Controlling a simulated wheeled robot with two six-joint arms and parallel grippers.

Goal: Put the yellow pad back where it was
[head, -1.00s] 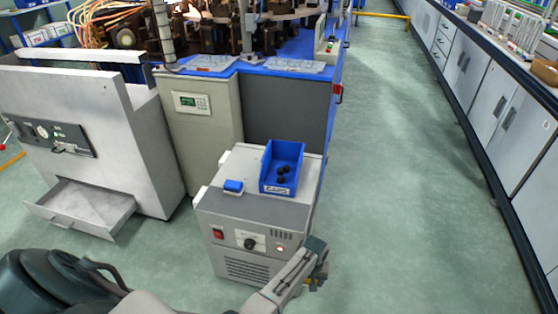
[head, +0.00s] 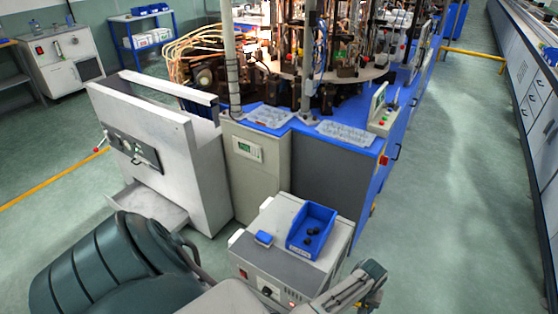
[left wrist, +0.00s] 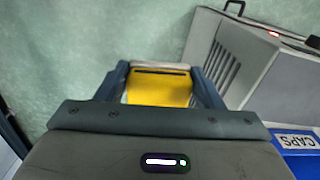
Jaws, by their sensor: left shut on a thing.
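The yellow pad (left wrist: 158,90) is between the two fingers of my left gripper (left wrist: 160,85) in the left wrist view. It has a dark slot-like line near its far edge. My left gripper (head: 372,283) is shut on it. In the head view the gripper is in front of the right side of a grey cabinet, and only a small bit of yellow shows at its tip. Green floor lies behind the pad in the wrist view. My right gripper is in neither view.
The grey cabinet (head: 280,262) carries a blue bin (head: 322,217) with dark caps and a small blue block (head: 263,238). A large machine with a blue table (head: 350,138) stands behind. A white unit with an open drawer (head: 150,205) is left. The right aisle floor is clear.

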